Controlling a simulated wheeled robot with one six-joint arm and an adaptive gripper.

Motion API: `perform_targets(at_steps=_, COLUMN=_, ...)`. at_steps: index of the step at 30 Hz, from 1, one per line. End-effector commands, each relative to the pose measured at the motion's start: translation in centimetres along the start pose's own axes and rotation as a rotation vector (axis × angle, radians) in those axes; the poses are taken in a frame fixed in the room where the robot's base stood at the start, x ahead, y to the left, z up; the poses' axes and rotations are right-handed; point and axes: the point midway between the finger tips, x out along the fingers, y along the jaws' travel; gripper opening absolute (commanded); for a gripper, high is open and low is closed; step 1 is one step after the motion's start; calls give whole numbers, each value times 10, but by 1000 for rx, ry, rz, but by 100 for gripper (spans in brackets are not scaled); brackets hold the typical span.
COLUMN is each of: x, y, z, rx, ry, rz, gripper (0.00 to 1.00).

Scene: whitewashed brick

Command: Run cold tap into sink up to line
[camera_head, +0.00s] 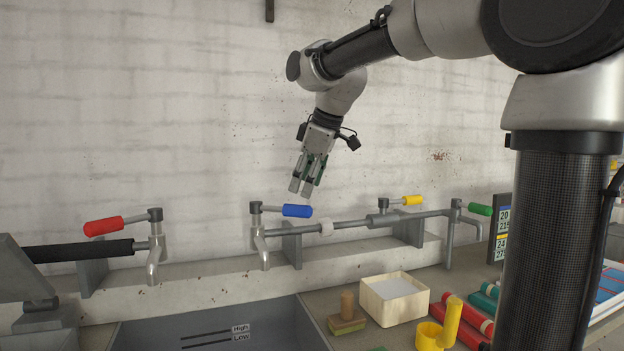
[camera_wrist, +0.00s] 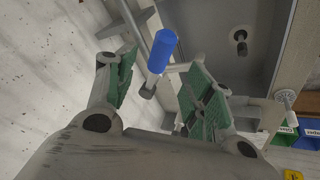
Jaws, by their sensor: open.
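The blue-handled tap (camera_head: 297,210) stands on the ledge behind the sink. Its lever points right, and no stream shows under its spout (camera_head: 262,250). My gripper (camera_head: 300,191) is open and empty, pointing down just above the blue lever. In the wrist view the blue lever (camera_wrist: 161,50) shows between and beyond the two green-padded fingers (camera_wrist: 160,68), with no contact visible. The grey sink (camera_head: 150,338) has High (camera_head: 240,328) and Low (camera_head: 240,338) lines on its back wall. The wrist view shows its floor and a round drain (camera_wrist: 240,36); no water is evident there.
A red-handled tap (camera_head: 103,226) is at left; yellow (camera_head: 412,200) and green (camera_head: 480,210) handles are at right. A pale box (camera_head: 395,298), a brush (camera_head: 347,318) and a yellow cup (camera_head: 430,335) stand right of the sink. A pipe (camera_head: 350,224) runs along the ledge.

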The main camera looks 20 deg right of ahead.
Motion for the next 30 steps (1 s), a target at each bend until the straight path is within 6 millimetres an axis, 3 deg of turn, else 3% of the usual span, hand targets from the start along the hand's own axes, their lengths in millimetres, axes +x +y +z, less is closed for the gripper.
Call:
perform_targets(at_steps=12, x=61, y=-1, z=1, rx=-2, ry=-4, rz=-4, gripper=53)
perform_targets(at_steps=18, x=75, y=-1, z=1, rx=-1, ry=-2, rz=-2, gripper=53)
perform_targets(at_steps=25, x=76, y=-1, z=1, rx=-1, ry=-1, rz=-1, gripper=53)
perform_targets(at_steps=26, x=76, y=-1, z=1, rx=-1, ry=-1, rz=-1, gripper=51)
perform_targets(at_steps=30, x=75, y=-1, z=1, rx=-1, ry=-1, rz=-1, gripper=25)
